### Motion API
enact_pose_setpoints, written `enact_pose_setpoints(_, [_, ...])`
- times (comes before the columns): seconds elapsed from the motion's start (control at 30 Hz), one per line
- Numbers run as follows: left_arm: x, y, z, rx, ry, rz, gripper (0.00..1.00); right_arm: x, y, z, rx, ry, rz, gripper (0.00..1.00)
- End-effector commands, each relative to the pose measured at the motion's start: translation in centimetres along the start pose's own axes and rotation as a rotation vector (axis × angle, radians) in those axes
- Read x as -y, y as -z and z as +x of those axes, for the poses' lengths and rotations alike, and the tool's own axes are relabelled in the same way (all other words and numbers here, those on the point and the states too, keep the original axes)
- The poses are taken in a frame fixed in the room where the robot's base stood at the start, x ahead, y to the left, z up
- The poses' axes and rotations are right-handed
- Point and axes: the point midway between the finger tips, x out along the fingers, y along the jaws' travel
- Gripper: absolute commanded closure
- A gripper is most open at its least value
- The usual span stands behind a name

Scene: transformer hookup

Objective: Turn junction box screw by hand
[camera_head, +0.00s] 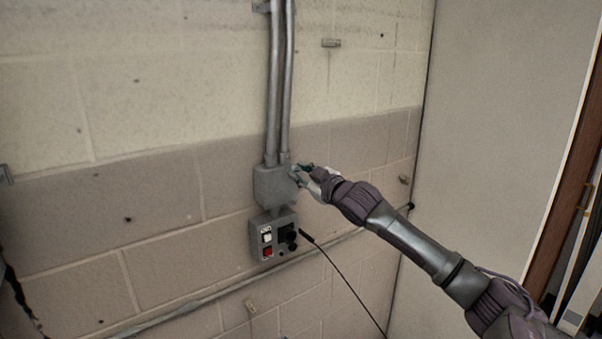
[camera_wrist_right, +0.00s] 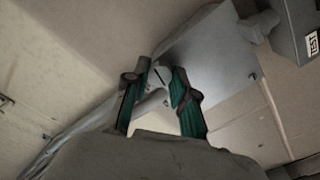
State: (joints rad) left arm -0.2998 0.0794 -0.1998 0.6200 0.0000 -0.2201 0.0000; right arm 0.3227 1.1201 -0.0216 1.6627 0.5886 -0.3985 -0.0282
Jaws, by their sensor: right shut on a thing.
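The grey junction box (camera_head: 272,188) is fixed to the block wall below vertical conduits. My right gripper (camera_head: 298,174) reaches in from the right to its upper right corner. In the right wrist view, the two teal-padded fingers of that gripper (camera_wrist_right: 156,88) are shut on a small round grey screw (camera_wrist_right: 158,74) at the edge of the junction box (camera_wrist_right: 215,52). A dark slot shows on the screw's face. In the head view the fingers hide the screw. My left gripper is not in view.
A control box (camera_head: 273,236) with a white and a red switch and a black knob hangs just below. A black cable (camera_head: 340,272) runs down from near it. A horizontal pipe (camera_head: 215,297) crosses the wall lower down. A pale panel (camera_head: 500,130) stands at right.

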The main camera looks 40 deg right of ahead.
Motion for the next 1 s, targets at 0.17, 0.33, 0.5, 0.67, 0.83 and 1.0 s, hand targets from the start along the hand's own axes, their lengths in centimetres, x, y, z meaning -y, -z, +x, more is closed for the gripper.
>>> enact_pose_setpoints(0.17, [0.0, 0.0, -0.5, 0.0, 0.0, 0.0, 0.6, -0.1, 0.1, 0.0, 0.0, 0.0, -0.171, 1.0])
enact_pose_setpoints(0.33, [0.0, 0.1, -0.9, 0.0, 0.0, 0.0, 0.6, -0.1, 0.1, 0.0, 0.0, 0.0, -0.331, 1.0])
enact_pose_setpoints(0.5, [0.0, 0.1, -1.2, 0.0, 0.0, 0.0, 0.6, -0.1, 0.1, 0.0, 0.0, 0.0, -0.493, 1.0])
enact_pose_setpoints(0.67, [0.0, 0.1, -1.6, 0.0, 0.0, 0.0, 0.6, -0.1, 0.1, 0.0, 0.0, 0.0, -0.644, 1.0])
enact_pose_setpoints(0.83, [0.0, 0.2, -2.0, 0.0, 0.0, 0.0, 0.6, -0.1, 0.2, 0.0, 0.0, 0.0, -0.805, 1.0])
enact_pose_setpoints(1.0, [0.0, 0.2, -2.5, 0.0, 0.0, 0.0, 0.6, -0.2, 0.2, 0.0, 0.0, -0.001, -0.966, 1.0])
